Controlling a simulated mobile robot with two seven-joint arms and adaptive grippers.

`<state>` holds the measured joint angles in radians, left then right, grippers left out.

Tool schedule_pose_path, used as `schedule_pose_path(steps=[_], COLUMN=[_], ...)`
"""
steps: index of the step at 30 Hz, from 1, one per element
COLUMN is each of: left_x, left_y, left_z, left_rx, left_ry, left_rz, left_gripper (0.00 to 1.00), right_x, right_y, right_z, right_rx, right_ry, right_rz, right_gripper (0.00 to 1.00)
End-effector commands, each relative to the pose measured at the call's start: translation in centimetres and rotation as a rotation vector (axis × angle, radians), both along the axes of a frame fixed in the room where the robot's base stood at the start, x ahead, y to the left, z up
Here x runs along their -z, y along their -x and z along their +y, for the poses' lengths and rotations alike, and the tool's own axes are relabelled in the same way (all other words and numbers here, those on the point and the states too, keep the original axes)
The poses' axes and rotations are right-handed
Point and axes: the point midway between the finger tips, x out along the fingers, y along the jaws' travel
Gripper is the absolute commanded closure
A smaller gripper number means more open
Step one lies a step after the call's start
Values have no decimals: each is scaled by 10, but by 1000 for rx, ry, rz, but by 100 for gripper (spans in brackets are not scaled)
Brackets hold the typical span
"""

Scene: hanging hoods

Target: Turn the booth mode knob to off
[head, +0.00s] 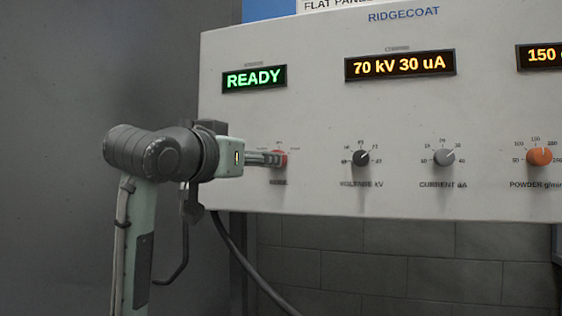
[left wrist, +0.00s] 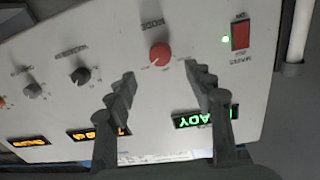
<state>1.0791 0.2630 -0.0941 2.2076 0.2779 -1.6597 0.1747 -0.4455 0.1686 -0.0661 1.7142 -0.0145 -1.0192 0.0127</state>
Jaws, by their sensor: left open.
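The red mode knob (head: 283,160) is at the left of the RIDGECOAT panel, below the green READY display, and partly hidden by my left gripper (head: 272,158). The knob also shows in the left wrist view (left wrist: 160,54), where its pointer direction is too small to tell. My left gripper in the left wrist view (left wrist: 160,72) is open, with its two fingers apart on either side below the knob. Nothing is between the fingertips, and I cannot tell whether they touch the panel. My right gripper is not in view.
To the right of the mode knob are the dark voltage knob (head: 361,158), grey current knob (head: 443,157) and orange powder knob (head: 540,156). The READY display (head: 254,79) is lit.

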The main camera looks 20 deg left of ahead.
Motion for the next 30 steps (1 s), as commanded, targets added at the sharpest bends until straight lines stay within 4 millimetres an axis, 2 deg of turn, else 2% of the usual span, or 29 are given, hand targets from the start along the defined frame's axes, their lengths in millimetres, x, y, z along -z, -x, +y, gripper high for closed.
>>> schedule_pose_path(steps=[5,9,16,27,30], left_x=[0,0,0,1,1], left_y=[-18,-41,-70,-77,-77], left_z=[-2,-5,-7,-8,-8], left_rx=[2,2,0,0,0], left_ry=[2,1,1,0,0], left_rz=[3,5,2,0,0], left_gripper=[47,47,47,47,59], right_x=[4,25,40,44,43], right_y=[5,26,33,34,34], right_z=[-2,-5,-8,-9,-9], right_rx=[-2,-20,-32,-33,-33], right_ry=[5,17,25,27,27], right_rz=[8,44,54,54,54], right_gripper=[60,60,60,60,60])
